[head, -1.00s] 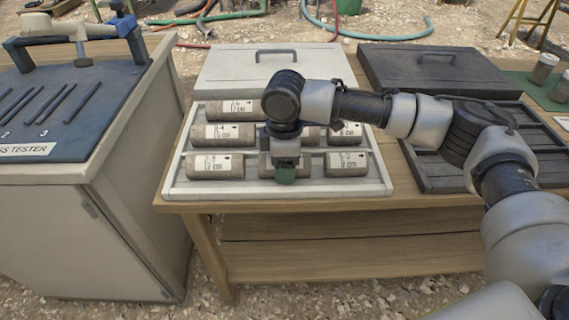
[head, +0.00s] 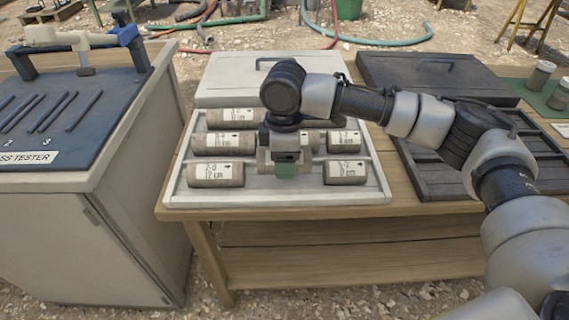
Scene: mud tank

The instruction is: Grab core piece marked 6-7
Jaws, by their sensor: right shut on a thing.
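The light core tray (head: 178,193) on the wooden table holds several grey-brown cylindrical core pieces with white paper labels. The label markings are too small to read, so I cannot tell which one says 6-7. My right gripper (head: 285,166) reaches in from the right, pointing down over the middle of the front row. It is shut on a core piece (head: 264,158), which is mostly hidden behind the fingers. A front-left core (head: 216,174) and a front-right core (head: 345,172) lie on either side, apart from the gripper. My left gripper is not in view.
A strength tester (head: 70,110) on a pale cabinet stands at the left. A dark tray (head: 440,180) lies right of the light tray, partly under my right arm. Light and dark lids (head: 225,90) stand behind. The wooden lower shelf (head: 350,235) is bare.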

